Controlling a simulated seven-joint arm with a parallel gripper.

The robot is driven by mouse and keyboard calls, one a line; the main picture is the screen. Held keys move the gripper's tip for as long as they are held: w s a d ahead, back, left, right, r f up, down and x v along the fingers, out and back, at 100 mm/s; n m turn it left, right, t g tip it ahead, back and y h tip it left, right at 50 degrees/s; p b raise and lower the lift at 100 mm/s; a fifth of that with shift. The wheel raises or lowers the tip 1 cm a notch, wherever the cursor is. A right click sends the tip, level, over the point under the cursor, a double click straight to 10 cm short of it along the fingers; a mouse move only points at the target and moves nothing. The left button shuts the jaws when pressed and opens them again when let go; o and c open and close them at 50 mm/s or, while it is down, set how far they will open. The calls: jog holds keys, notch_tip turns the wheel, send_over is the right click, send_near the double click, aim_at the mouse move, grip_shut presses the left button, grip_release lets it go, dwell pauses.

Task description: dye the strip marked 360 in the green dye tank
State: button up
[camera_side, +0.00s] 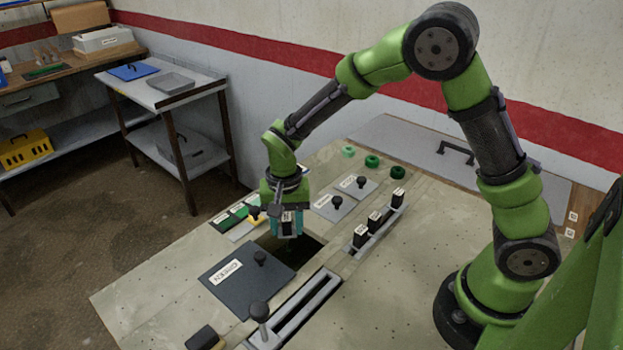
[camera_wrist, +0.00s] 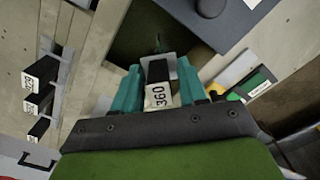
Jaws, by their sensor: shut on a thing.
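My gripper (camera_side: 287,222) is shut on the strip marked 360 (camera_wrist: 158,96), by its dark head with a white label. The gripper's teal fingers (camera_wrist: 158,92) flank the head in the wrist view. The gripper is over the dark open tank mouth (camera_side: 300,248), which also shows in the wrist view (camera_wrist: 140,40). A small green piece shows beyond the strip's head, over the opening; how deep the strip reaches is hidden. The dark lid marked GREEN (camera_side: 240,280), with a black knob, lies on the bench beside the opening. It also shows in the wrist view (camera_wrist: 200,10).
A grey rail (camera_side: 355,246) holds 3 black-headed strips at the right of the opening. Another slotted rail (camera_side: 318,296) lies in front, with a black-knobbed post (camera_side: 259,312) at its near end. Two grey knobbed lids (camera_side: 334,207) (camera_side: 357,187) sit behind.

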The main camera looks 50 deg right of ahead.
jog(key=shift+r, duration=4.7)
notch_tip(320, 180, down, 18)
dwell(2.5)
